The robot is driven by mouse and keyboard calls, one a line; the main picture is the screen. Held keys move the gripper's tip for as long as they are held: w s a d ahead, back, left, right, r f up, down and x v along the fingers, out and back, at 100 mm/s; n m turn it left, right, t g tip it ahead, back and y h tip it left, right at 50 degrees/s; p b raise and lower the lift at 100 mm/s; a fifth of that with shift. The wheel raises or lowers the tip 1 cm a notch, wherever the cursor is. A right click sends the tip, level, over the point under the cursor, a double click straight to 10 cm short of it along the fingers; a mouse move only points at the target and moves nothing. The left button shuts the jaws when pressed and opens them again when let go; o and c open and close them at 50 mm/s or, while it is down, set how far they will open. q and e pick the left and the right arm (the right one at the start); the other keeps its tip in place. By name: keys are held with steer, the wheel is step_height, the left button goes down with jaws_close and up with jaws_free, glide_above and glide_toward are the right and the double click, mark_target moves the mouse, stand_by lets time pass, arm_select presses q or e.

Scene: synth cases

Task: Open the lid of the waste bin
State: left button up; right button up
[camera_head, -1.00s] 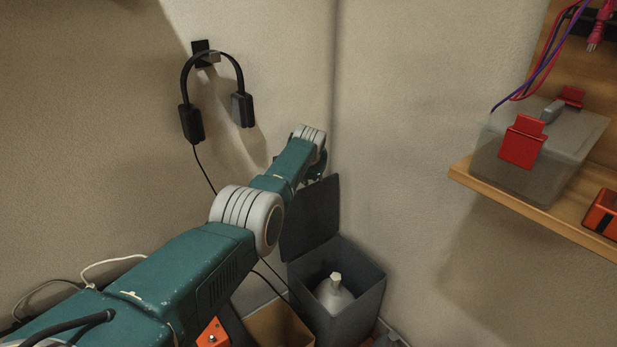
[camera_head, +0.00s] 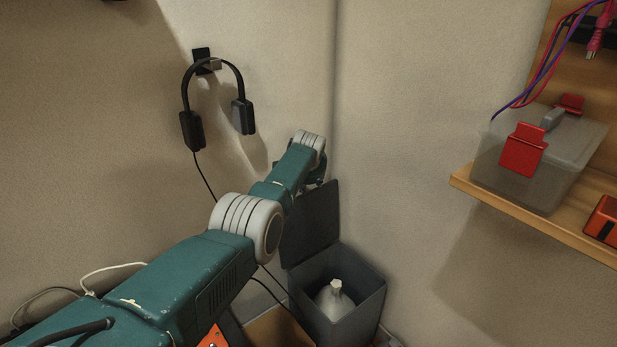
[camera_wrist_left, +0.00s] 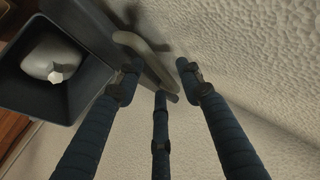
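The waste bin (camera_head: 350,319) is a dark grey box in the corner; its lid (camera_head: 313,226) stands up, open, at the rear left side. A pale bottle-like thing (camera_head: 335,297) is inside, and it also shows in the left wrist view (camera_wrist_left: 54,60). My left gripper (camera_head: 316,178) is at the lid's top edge, partly hidden by my arm. In the left wrist view its fingers (camera_wrist_left: 158,75) are spread around the lid's edge and a pale curved handle (camera_wrist_left: 143,48). I cannot tell whether they touch. My right gripper is not in view.
Headphones (camera_head: 242,117) hang on the left wall, their cable running down behind my arm. A wooden shelf (camera_head: 510,216) on the right holds a grey box with red clips (camera_head: 515,180). A brown box (camera_head: 280,329) stands left of the bin. Walls close in behind the bin.

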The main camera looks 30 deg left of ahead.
arm_select(q)
steer(key=v, duration=1.2)
stand_by(0.3)
